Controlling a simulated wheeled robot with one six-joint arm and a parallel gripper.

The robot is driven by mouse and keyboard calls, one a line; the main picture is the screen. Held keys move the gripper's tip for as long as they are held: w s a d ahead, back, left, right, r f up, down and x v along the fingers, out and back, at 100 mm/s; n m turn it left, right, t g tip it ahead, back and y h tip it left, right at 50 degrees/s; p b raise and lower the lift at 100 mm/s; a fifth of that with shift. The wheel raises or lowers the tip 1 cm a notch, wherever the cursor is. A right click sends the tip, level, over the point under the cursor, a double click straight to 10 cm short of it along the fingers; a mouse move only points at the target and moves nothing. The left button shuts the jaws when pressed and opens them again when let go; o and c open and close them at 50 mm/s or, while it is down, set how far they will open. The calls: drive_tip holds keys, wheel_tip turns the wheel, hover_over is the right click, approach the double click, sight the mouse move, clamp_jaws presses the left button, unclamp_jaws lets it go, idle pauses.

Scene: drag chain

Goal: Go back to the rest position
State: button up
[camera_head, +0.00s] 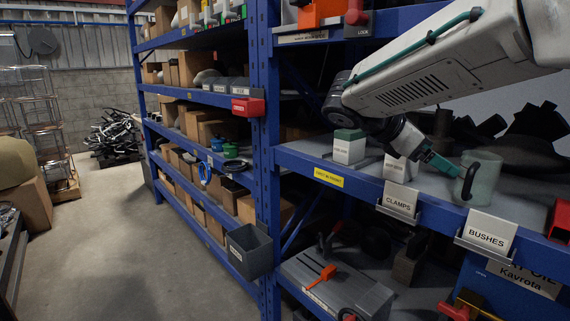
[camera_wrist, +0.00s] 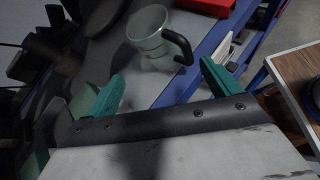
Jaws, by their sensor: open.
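My gripper (camera_head: 448,167) reaches over the blue shelf (camera_head: 345,178), its green fingers pointing toward a clear jug with a black handle (camera_head: 482,178). In the wrist view my gripper (camera_wrist: 162,74) has its two green fingers wide apart, with nothing between them. The jug (camera_wrist: 148,42) stands on the shelf just beyond the fingertips, its black handle near the right finger. It appears apart from the fingers. My white arm comes in from the upper right of the head view.
A white box with a green top (camera_head: 348,147) stands left of my gripper. CLAMPS (camera_head: 400,200) and BUSHES (camera_head: 486,234) labels hang on the shelf edge. Dark parts lie behind the jug. A blue upright (camera_head: 266,120) stands to the left. The floor aisle (camera_head: 110,250) is clear.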

drive_tip(key=s+a+f+m+y, duration=0.2)
drive_tip(key=s+f+m+y, duration=0.4)
drive_tip(key=s, duration=0.7)
drive_tip(key=s+a+f+m+y, duration=0.3)
drive_tip(key=s+f+m+y, duration=0.3)
drive_tip(key=s+f+m, duration=0.3)
drive_tip(key=s, duration=0.4)
drive_tip(key=shift+s+a+m+t, duration=0.2)
drive_tip(key=shift+m+t, duration=0.1)
drive_tip(key=shift+m, duration=0.1)
